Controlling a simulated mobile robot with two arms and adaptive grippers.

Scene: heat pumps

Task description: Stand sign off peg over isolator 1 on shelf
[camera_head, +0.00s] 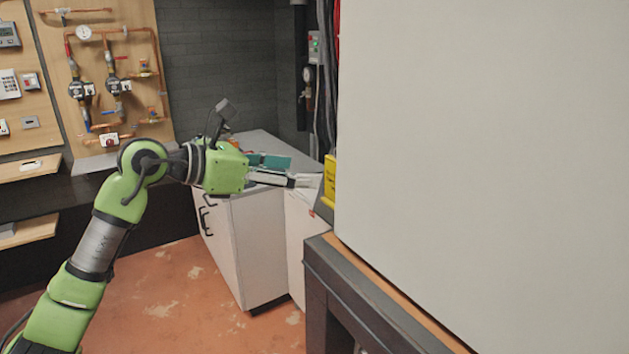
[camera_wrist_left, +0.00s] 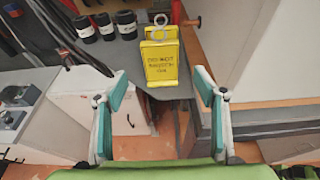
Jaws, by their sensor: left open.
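The yellow sign (camera_wrist_left: 165,62) has dark lettering and a ring at its top. In the left wrist view it appears upright at the edge of a grey surface (camera_wrist_left: 128,52); I cannot tell whether it hangs or stands. In the head view the sign (camera_head: 329,178) is partly hidden by a large pale panel. My left gripper (camera_head: 300,181) is open and empty, pointing at the sign. In the left wrist view the sign lies beyond and between the fingers (camera_wrist_left: 160,85), apart from them. A short brown peg-like part (camera_wrist_left: 192,22) is right of the ring. Isolator 1 is not identifiable. My right gripper is not in view.
The large pale panel (camera_head: 480,140) blocks the right of the head view above a dark bench (camera_head: 350,290). A white cabinet (camera_head: 250,240) stands below my left gripper. Several black cylinders (camera_wrist_left: 105,27) stand left of the sign. The red floor (camera_head: 160,300) is clear.

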